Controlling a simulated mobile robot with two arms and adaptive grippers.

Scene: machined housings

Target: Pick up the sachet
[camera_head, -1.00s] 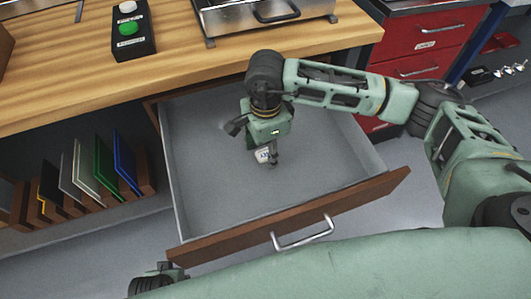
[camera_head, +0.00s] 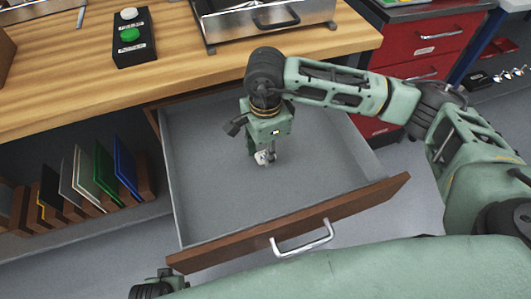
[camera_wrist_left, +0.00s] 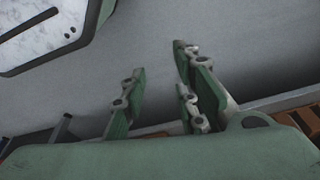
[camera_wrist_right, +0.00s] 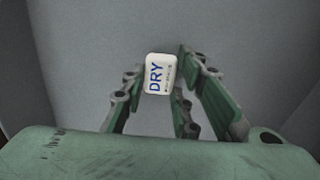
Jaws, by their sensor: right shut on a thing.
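The sachet (camera_wrist_right: 160,74) is small and white with blue "DRY" lettering. In the right wrist view it sits between the fingertips of my right gripper (camera_wrist_right: 156,80), which is shut on it. In the head view the sachet (camera_head: 262,157) shows at the tips of my right gripper (camera_head: 264,158), inside the open drawer (camera_head: 330,222). I cannot tell its exact height above the drawer floor. My left gripper (camera_wrist_left: 160,75) shows in the left wrist view with its fingers apart and nothing between them.
The drawer is pulled out under a wooden bench (camera_head: 60,95). Its front panel with a metal handle (camera_head: 303,238) faces me. A button box (camera_head: 133,38) and a metal tray (camera_head: 262,15) stand on the bench. Upright coloured panels (camera_head: 105,175) are at left, a red cabinet (camera_head: 425,45) at right.

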